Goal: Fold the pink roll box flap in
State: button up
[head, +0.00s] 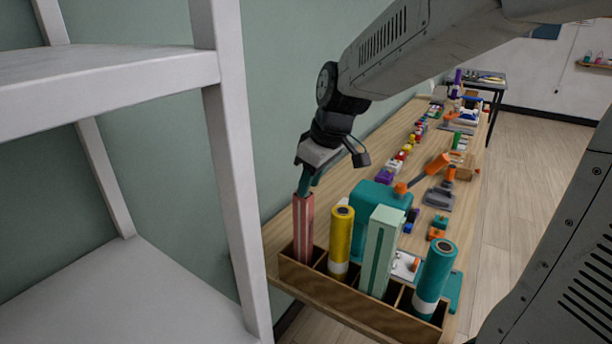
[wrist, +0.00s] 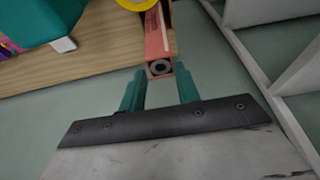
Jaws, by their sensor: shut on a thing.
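The pink roll box (head: 303,232) is tall and narrow and stands upright in the left compartment of the wooden holder (head: 345,305). Its square upper end (wrist: 159,68) faces the wrist camera, with a dark round roll end showing inside. My gripper (head: 304,192) is at the top of the box, pointing down. I cannot make out the flap apart from the box end and the fingers.
A yellow roll (head: 341,240), a mint box (head: 381,250) and a teal roll (head: 434,275) stand in the other compartments. A teal machine (head: 372,200) is behind them. A white shelf (head: 225,150) stands close on the left.

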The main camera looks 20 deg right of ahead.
jog(key=shift+d+f+t, duration=0.1)
jog(key=shift+t, duration=0.2)
jog(key=o, duration=1)
jog(key=v, duration=0.7)
jog(key=shift+s+d+r, duration=0.2)
jog(key=shift+s+r, duration=0.05)
jog(key=shift+r, duration=0.05)
